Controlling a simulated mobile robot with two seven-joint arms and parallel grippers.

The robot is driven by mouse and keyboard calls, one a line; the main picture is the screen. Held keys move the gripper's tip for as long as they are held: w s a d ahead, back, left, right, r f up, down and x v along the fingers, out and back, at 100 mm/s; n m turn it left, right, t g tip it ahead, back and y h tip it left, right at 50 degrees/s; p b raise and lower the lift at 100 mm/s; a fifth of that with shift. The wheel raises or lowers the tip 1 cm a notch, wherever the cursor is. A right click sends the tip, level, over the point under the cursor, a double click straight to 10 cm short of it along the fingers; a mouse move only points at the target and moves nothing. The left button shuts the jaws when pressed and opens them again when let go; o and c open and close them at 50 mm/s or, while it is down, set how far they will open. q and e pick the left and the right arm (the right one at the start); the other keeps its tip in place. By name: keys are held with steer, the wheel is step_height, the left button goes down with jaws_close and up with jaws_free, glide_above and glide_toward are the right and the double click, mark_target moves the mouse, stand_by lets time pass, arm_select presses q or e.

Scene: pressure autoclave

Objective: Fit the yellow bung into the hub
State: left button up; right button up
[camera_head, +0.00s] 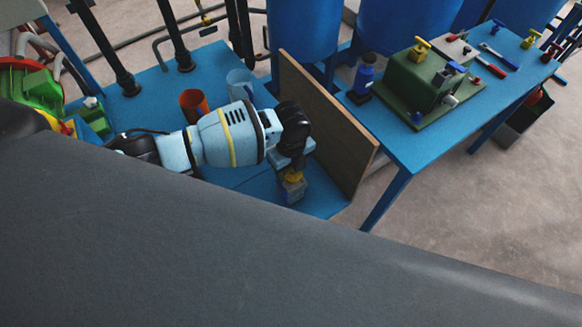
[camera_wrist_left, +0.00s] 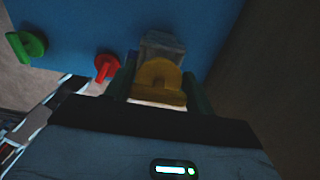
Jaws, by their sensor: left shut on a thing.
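The yellow bung (camera_head: 293,177) is under my left gripper (camera_head: 295,168) at the front right of the blue surface. In the left wrist view the bung (camera_wrist_left: 158,76) sits between the two fingers of the gripper (camera_wrist_left: 160,84), which is shut on it. A grey block (camera_head: 291,192), possibly the hub, is directly below the bung; it also shows in the wrist view (camera_wrist_left: 163,44) just beyond the bung. I cannot tell whether the bung is seated in it or only above it. My right gripper is out of view.
A brown board (camera_head: 325,122) stands upright close to the right of my left gripper. An orange cup (camera_head: 193,105) and a pale blue cup (camera_head: 239,83) stand behind my arm. Another table to the right holds a green block (camera_head: 412,80) with a yellow handle (camera_head: 419,48).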

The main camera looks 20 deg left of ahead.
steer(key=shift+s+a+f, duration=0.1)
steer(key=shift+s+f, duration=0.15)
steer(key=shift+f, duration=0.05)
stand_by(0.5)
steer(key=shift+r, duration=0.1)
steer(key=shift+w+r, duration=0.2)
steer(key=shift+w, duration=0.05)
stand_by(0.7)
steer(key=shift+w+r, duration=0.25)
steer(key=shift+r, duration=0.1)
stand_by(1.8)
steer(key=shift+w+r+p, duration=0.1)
steer(key=shift+p, duration=0.2)
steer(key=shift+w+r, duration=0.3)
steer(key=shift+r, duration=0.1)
stand_by(2.3)
stand_by(1.1)
